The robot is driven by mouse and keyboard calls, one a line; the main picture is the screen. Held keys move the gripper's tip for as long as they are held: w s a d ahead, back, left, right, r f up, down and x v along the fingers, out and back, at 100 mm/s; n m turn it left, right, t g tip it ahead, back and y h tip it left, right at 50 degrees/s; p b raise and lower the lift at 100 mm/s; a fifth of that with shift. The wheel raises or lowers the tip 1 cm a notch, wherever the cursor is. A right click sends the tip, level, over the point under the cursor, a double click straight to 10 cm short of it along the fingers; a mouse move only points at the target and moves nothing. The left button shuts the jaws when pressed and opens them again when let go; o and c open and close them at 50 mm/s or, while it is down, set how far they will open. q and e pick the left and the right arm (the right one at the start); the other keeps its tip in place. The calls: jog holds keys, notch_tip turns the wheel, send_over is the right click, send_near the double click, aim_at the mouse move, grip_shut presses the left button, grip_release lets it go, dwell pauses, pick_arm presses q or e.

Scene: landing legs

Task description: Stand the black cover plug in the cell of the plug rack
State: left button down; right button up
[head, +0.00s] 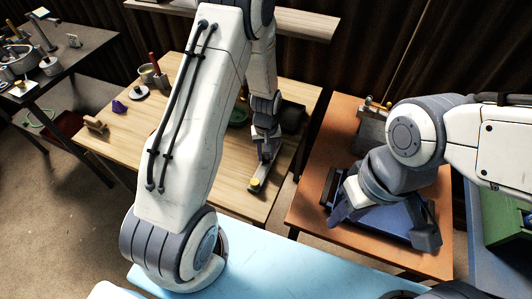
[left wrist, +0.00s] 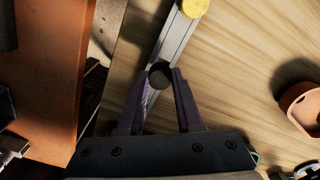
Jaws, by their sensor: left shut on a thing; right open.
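My left gripper (left wrist: 162,76) is shut on the black cover plug (left wrist: 160,77), a dark round piece between its fingertips in the left wrist view. The plug is over the near part of a narrow grey rail with a yellow round piece (left wrist: 195,7) at its far end, which looks like the plug rack (left wrist: 176,40). I cannot tell whether the plug touches it, and its cell is hidden. In the head view my left gripper (head: 266,158) is low over the wooden table beside the rail. My right gripper (head: 386,217) is open over a blue tray (head: 385,222).
The wooden table (head: 200,165) also holds a purple piece (head: 119,106), a wooden block (head: 95,124) and a dark object (head: 292,117) near its right edge. A reddish-brown piece (left wrist: 301,106) lies right of the rail. An orange table (head: 310,205) stands to the right, across a gap.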

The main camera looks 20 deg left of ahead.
aim_at(266, 156)
pick_arm(q)
jog(key=shift+f+b, duration=0.45)
jog(key=shift+f, duration=0.6)
dwell(2.2)
jog(key=c, duration=0.5)
grip_release()
jog(key=shift+r, duration=0.1)
notch_tip(266, 156, up, 10)
jog(key=shift+r+b, duration=0.15)
jog(key=shift+b, duration=0.5)
jog(key=s+d+r+m, duration=0.5)
jog(key=s+d+r, duration=0.25)
jog(key=d, duration=0.25)
jog(key=s+d+r+m, duration=0.2)
jog(key=s+r+m, duration=0.1)
jog(key=s, duration=0.5)
jog(key=s+d+r+m+h, duration=0.1)
jog(key=s+d+r+m, duration=0.1)
jog(key=s+m, duration=0.3)
jog(key=s+r, duration=0.1)
jog(key=s, duration=0.2)
